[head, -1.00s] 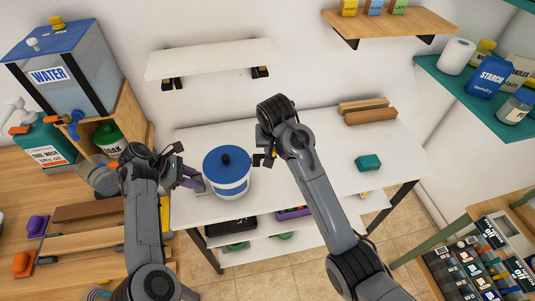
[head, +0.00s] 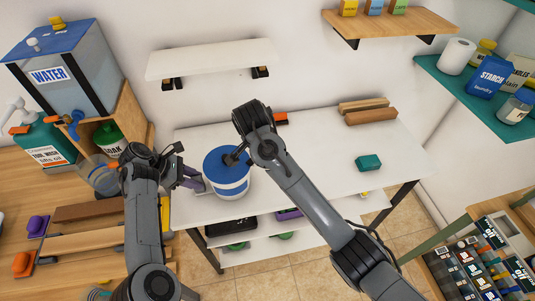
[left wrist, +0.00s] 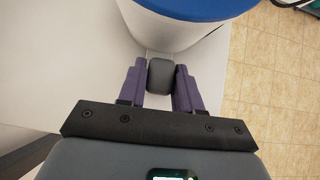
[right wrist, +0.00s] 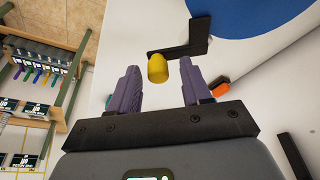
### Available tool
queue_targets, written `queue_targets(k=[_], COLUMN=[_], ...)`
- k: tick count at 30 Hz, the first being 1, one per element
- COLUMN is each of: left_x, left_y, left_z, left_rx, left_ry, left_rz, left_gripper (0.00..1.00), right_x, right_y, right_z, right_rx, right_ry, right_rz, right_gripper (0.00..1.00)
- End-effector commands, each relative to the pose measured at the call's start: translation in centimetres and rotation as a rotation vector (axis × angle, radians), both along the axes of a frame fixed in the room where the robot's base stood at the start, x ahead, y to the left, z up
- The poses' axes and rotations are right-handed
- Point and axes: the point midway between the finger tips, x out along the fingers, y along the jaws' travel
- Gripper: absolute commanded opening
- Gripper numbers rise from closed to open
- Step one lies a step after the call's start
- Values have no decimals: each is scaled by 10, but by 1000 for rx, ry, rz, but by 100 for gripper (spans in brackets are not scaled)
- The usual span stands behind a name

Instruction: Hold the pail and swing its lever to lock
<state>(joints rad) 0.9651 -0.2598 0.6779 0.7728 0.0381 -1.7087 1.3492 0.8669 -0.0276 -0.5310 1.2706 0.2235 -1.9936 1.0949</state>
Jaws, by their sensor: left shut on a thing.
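The pail (head: 228,184) is white with a blue lid and stands on the white table. My left gripper (head: 193,183) is at its left side. In the left wrist view its purple fingers are shut on a dark grey handle block (left wrist: 161,75) on the pail's wall. The lever (right wrist: 186,42) is a black bent arm beside the blue lid, ending in a yellow knob (right wrist: 157,68). My right gripper (right wrist: 160,80) is open, with the knob between its fingertips and gaps at both sides. In the head view the right arm hides the lever and knob.
An orange piece (head: 281,118) lies behind the right arm. A teal block (head: 368,162) and brown wooden bars (head: 368,112) lie on the table's right part. A wall shelf (head: 212,58) hangs above. The table between pail and teal block is largely clear.

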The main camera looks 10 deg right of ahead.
Motion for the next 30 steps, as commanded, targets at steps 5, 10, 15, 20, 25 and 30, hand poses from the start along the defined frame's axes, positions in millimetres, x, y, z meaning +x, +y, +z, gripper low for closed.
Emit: queue_targets(k=[5, 10, 15, 20, 25, 30], left_x=[-2, -2, -2, -2, -2, -2], left_y=[0, 0, 0, 0, 0, 0], left_z=[-5, -5, -5, -5, -4, -4], left_rx=[-1, 0, 0, 0, 0, 0], left_ry=[7, 7, 7, 7, 7, 7], left_rz=[1, 1, 1, 1, 1, 1], left_gripper=[0, 0, 0, 0, 0, 0], right_x=[0, 0, 0, 0, 3, 9], right_y=[-1, -1, -1, -1, 0, 10], right_z=[-1, -1, -1, -1, 2, 35], right_rx=[-1, -1, -1, -5, -31, -64], right_ry=[1, 1, 1, 6, 20, -43], right_rz=[0, 1, 1, 27, 172, 470], right_gripper=[54, 54, 51, 42, 42, 42])
